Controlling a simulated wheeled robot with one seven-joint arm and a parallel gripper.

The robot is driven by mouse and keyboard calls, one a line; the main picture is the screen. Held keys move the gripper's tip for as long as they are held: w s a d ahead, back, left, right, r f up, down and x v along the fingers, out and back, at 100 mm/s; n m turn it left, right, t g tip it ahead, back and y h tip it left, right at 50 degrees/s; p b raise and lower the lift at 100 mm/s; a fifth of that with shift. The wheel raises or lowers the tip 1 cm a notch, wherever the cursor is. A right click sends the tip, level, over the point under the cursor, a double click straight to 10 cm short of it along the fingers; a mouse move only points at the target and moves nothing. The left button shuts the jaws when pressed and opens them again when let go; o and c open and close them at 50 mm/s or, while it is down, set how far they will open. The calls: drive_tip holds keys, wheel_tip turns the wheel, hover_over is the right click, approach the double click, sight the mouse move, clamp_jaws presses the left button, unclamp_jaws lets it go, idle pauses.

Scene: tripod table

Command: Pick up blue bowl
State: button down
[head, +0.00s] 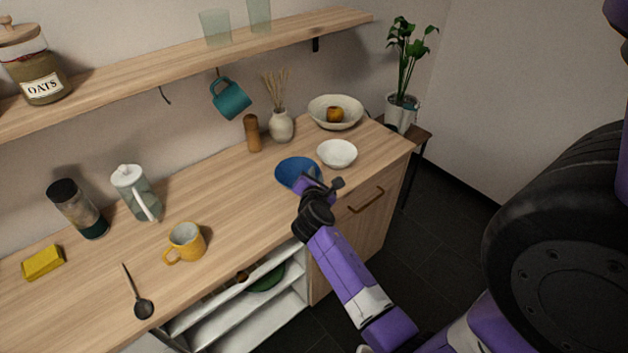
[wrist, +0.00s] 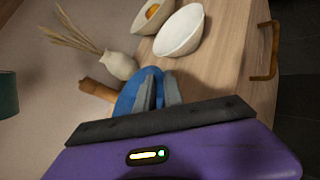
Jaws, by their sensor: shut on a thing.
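The blue bowl (head: 291,170) is on the right part of the wooden counter, in front of the white bowl in the head view. My gripper (head: 322,186) is at its near right edge and hides part of it. In the wrist view, the blue bowl (wrist: 127,98) shows behind and between the grey fingers of my gripper (wrist: 158,92). The fingers are shut on the bowl's rim. I cannot tell whether the bowl is touching the counter or slightly above it.
A white bowl (head: 337,153) stands close to the blue bowl. Behind are a larger bowl (head: 348,122) with a fruit, a vase (head: 281,126) and a wooden grinder (head: 252,133). A yellow mug (head: 186,242) is left. A teal mug (head: 231,98) hangs under the shelf (head: 130,80).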

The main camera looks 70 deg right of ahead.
wheel_tip(320, 180, up, 17)
drive_tip(key=shift+p, duration=0.45)
